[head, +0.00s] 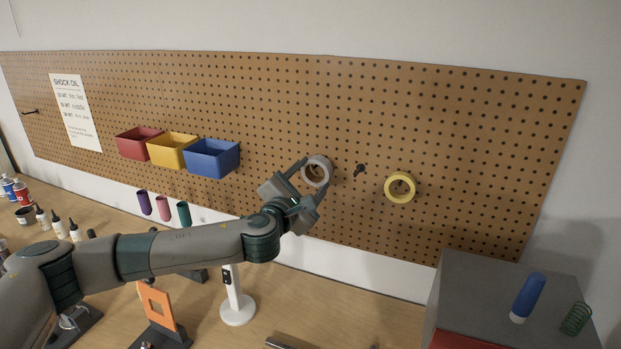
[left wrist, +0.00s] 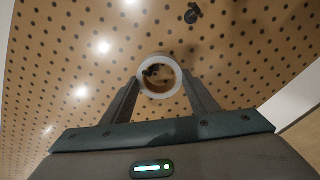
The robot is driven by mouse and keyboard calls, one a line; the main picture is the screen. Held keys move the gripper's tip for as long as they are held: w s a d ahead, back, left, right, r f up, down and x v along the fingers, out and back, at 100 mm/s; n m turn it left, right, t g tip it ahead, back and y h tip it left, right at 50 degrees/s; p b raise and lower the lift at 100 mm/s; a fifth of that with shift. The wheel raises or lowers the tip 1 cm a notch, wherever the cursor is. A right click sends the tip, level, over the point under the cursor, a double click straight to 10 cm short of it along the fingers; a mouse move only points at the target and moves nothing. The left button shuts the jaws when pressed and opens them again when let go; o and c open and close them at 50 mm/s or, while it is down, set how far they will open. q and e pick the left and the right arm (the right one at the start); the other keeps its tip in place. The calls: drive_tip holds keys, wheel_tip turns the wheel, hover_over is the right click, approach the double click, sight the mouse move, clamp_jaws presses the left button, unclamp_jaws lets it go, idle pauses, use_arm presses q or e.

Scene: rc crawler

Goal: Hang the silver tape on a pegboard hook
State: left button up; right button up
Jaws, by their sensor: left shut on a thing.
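The silver tape (head: 319,158) is a grey-white ring in front of the pegboard (head: 260,100), between the red, yellow and blue bins and the yellow tape. My left gripper (head: 315,174) is shut on it, one finger on each side. In the left wrist view, the silver tape (left wrist: 177,70) sits between the fingertips of the left gripper (left wrist: 160,80), facing the board. A dark hook shows through its hole in both views; I cannot tell whether the ring is around the peg or in front of it. A bare dark hook (head: 360,169) is to the right. My right gripper is not in view.
A yellow tape (head: 389,187) hangs on a hook further right. Red (head: 138,146), yellow (head: 170,153) and blue (head: 212,161) bins are mounted at left. A grey box (head: 470,280) with a blue-handled item stands at lower right. Bottles and stands crowd the bench.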

use_arm(q)
drive_tip(key=shift+f, duration=0.25)
drive_tip(key=o, duration=1.1)
drive_tip(key=shift+o, duration=0.2)
drive_tip(key=shift+s+r, duration=0.1)
drive_tip(key=p+v, duration=0.3)
drive_tip(key=v, duration=0.4)
drive_tip(key=shift+s+a, duration=0.2)
drive_tip(key=shift+s, duration=0.15)
idle(0.4)
